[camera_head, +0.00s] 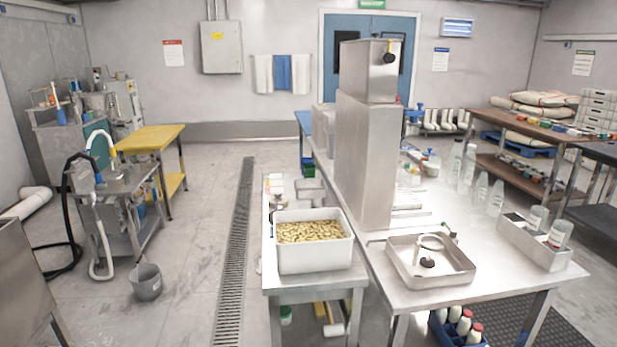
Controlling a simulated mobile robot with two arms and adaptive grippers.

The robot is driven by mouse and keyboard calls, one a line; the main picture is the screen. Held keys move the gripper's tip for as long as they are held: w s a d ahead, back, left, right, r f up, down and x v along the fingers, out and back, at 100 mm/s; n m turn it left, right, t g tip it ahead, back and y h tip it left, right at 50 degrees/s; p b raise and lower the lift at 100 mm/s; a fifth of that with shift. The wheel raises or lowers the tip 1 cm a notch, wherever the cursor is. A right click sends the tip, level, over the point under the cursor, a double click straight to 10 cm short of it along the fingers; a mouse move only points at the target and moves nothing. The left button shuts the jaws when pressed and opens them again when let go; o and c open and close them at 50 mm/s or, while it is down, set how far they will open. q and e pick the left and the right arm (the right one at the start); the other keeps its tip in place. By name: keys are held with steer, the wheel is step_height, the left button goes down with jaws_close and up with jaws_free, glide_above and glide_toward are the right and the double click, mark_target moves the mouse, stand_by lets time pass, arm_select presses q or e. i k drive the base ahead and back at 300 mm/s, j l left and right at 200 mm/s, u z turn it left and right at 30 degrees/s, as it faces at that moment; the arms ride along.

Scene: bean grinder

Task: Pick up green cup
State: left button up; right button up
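No cup that is clearly green shows in the head view. A small green-topped item (287,312) is partly visible under the near steel table, behind its frame; I cannot tell whether it is a cup. Small green pieces also show low behind the tables, too small to make out. Neither of my grippers is in view.
A white bin (315,259) of beans stands on the near table. A tall steel machine (364,155) rises behind it. A shallow steel tray (405,274) and clear bottles occupy the right table. A grey bucket (147,284) stands on the floor at left; floor around the drain (236,250) is free.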

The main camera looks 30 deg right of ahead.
mark_target(310, 170)
steer(key=i+j+u, duration=0.2)
steer(key=i, duration=0.2)
steer(key=i+j, duration=0.2)
steer(key=i, duration=0.35)
steer(key=i+j, duration=0.15)
steer(key=i, duration=0.4)
steer(key=i+j, duration=0.2)
steer(key=i, duration=0.4)
steer(key=i+z, duration=0.85)
steer(key=i+j+z, duration=0.2)
steer(key=i+z, duration=0.2)
steer(key=i+j+z, duration=0.25)
steer(key=z, duration=0.15)
steer(key=i+j+z, duration=0.3)
steer(key=j+z, duration=0.15)
